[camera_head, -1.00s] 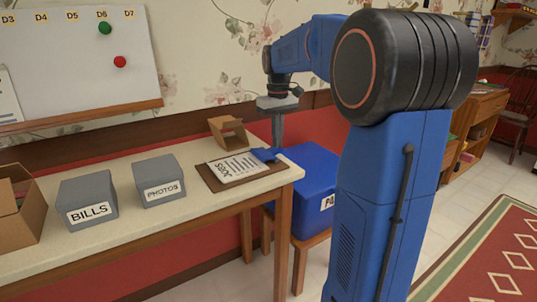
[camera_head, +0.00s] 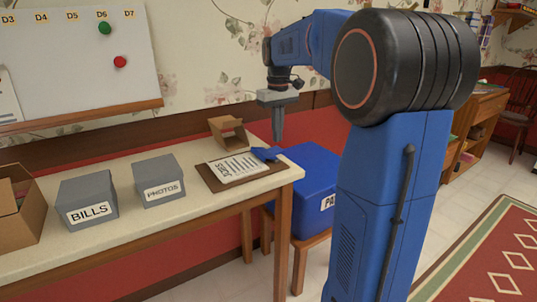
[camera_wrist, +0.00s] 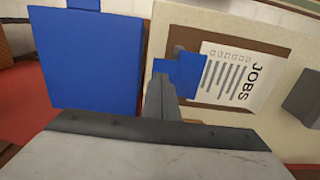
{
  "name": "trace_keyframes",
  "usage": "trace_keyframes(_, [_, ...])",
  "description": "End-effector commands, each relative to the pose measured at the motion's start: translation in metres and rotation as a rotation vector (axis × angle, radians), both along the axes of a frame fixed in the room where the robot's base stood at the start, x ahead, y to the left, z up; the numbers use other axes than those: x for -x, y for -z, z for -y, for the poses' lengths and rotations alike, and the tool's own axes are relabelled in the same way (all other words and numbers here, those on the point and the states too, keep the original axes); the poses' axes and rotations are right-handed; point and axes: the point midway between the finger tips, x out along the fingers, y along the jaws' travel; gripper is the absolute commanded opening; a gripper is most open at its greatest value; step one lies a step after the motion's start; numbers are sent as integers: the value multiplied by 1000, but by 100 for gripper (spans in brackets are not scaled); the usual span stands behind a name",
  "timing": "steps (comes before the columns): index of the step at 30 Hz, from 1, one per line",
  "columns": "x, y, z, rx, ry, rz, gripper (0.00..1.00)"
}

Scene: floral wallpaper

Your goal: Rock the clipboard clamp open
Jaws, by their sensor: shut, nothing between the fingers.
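The brown clipboard (camera_head: 213,183) lies flat near the right end of the table and holds a white sheet headed JOBS (camera_head: 236,168). Its blue clamp (camera_head: 265,154) is at the board's right end; it also shows in the wrist view (camera_wrist: 184,72). My gripper (camera_head: 277,140) points down, shut and empty, above and beside the clamp near the table's right end. In the wrist view my gripper's fingers (camera_wrist: 158,85) appear beside the clamp and partly overlap it. I cannot tell whether they touch it.
A blue box (camera_head: 310,180) stands on a stool just right of the table. Grey boxes marked BILLS (camera_head: 88,192) and PHOTOS (camera_head: 160,175), and a cardboard box (camera_head: 20,225), stand to the left. A small brown holder (camera_head: 229,132) is behind the clipboard.

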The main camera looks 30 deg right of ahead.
Motion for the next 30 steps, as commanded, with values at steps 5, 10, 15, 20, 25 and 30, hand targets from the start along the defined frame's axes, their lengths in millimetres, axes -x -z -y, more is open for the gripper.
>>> trace_keyframes(5, [0,-12,0,0,0,1,0])
trace_keyframes(10, [0,-23,0,0,0,1,0])
trace_keyframes(15, [0,-33,0,0,0,1,0])
trace_keyframes(20, [0,-41,0,0,0,1,0])
trace_keyframes(25, [0,-43,0,0,0,0,0])
trace_keyframes(30, [0,-43,0,0,0,0,0])
